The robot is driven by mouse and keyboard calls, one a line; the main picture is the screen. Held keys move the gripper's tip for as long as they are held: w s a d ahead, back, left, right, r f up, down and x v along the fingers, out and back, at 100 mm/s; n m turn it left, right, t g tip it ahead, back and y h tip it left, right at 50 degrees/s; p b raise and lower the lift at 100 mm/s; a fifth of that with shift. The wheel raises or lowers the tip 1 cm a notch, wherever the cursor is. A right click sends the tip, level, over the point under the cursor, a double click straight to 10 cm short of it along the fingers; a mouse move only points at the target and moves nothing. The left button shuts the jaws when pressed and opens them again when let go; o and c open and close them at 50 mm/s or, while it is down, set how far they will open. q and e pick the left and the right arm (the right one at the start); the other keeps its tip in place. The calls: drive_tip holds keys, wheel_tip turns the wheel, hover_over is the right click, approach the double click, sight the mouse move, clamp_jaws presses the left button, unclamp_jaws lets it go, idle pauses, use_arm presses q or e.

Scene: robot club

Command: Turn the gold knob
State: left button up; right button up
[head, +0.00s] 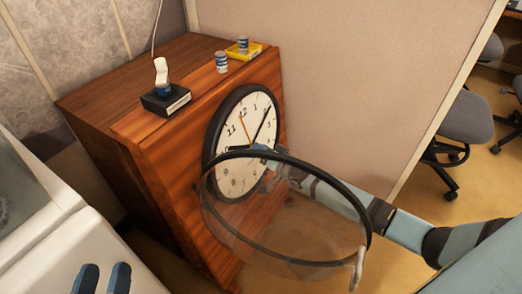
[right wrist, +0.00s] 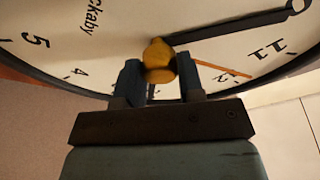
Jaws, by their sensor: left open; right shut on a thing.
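A large round clock (head: 243,125) with a white face and black rim is set in the front of a wooden cabinet (head: 175,160). Its round glass cover (head: 300,225) with a dark rim hangs open in front. In the right wrist view the gold knob (right wrist: 160,58) stands out from the clock face (right wrist: 95,40), between the fingers of my right gripper (right wrist: 160,80), which is shut on it. In the head view the right gripper (head: 262,150) reaches the face, partly hidden behind the cover's rim; the knob cannot be made out there. My left gripper (head: 102,277) is open and empty at the lower left.
On the cabinet top are a black box (head: 166,100) with a small white and blue object on it, a blue and white can (head: 221,62) and a yellow tray (head: 243,51) with another can. A beige partition (head: 350,70) stands at right; a white appliance (head: 50,215) is at left.

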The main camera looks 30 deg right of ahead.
drive_tip(key=shift+n, duration=0.3)
use_arm(q)
drive_tip(key=f+p, duration=0.1)
drive_tip(key=a+f+g+y, duration=0.1)
drive_tip(key=f, duration=0.1)
drive_tip(key=f+g+y+p, duration=0.1)
drive_tip(key=shift+s+a+f+p, duration=0.15)
drive_tip(key=shift+a+f+p, duration=0.15)
drive_tip(key=shift+a+p, duration=0.1)
use_arm(e)
drive_tip(key=n+g+y, duration=0.1)
drive_tip(key=n+y, duration=0.1)
drive_tip(key=n, duration=0.7)
drive_tip(key=n+g+y, duration=0.1)
drive_tip(key=n, duration=0.8)
drive_tip(key=n+g+y, duration=0.2)
drive_tip(key=n, duration=0.8)
drive_tip(key=shift+w+d+y, duration=0.1)
drive_tip(key=shift+d+y, duration=0.1)
drive_tip(key=shift+y, duration=0.1)
use_arm(q)
drive_tip(key=shift+f, duration=0.1)
use_arm(e)
drive_tip(key=o, duration=0.9)
